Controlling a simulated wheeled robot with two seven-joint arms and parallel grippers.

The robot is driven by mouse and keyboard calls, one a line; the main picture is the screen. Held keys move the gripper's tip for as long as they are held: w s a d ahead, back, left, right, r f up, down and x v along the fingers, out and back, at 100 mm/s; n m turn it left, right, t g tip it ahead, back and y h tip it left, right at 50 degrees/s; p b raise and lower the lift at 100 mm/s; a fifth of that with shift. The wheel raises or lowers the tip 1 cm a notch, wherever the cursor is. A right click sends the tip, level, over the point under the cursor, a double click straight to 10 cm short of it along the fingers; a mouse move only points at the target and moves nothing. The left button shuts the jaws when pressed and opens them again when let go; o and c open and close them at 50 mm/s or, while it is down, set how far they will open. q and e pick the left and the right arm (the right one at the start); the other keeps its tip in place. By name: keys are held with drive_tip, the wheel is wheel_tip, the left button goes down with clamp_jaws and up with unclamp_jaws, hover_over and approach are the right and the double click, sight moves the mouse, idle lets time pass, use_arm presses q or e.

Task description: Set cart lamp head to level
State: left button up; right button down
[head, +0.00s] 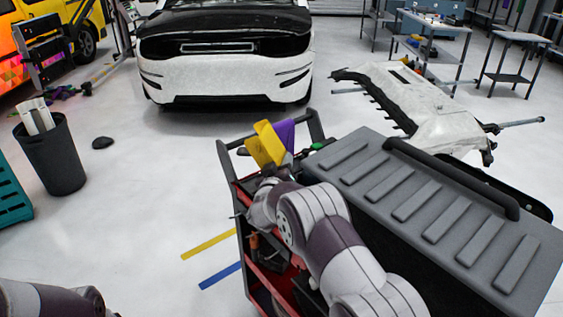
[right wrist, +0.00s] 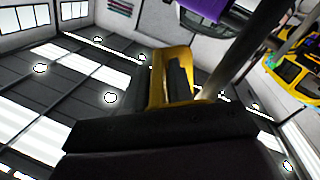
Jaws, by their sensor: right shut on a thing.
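The cart's ribbed grey lid and black handle (head: 450,178) lie right of my arm. A black bin (head: 52,155) stands at left. A white car (head: 225,55) is behind, and a bumper (head: 425,105) is at right. Floor left of the cart is mostly clear.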

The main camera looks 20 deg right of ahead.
drive_tip(key=d+r+n+p, duration=0.1)
drive_tip(key=p, duration=0.1)
drive_tip(key=s+d+r+n+p, duration=0.1)
drive_tip(key=n+p, duration=0.1)
drive_tip(key=d+r+n+p, duration=0.1)
drive_tip(key=r+n, duration=0.1)
drive_tip(key=shift+s+d+r+p, duration=0.1)
drive_tip(key=shift+s+d+p, duration=0.1)
drive_tip(key=shift+s+p, duration=0.2)
drive_tip(key=shift+r, duration=0.1)
idle(0.3)
drive_tip(key=c, duration=1.2)
unclamp_jaws()
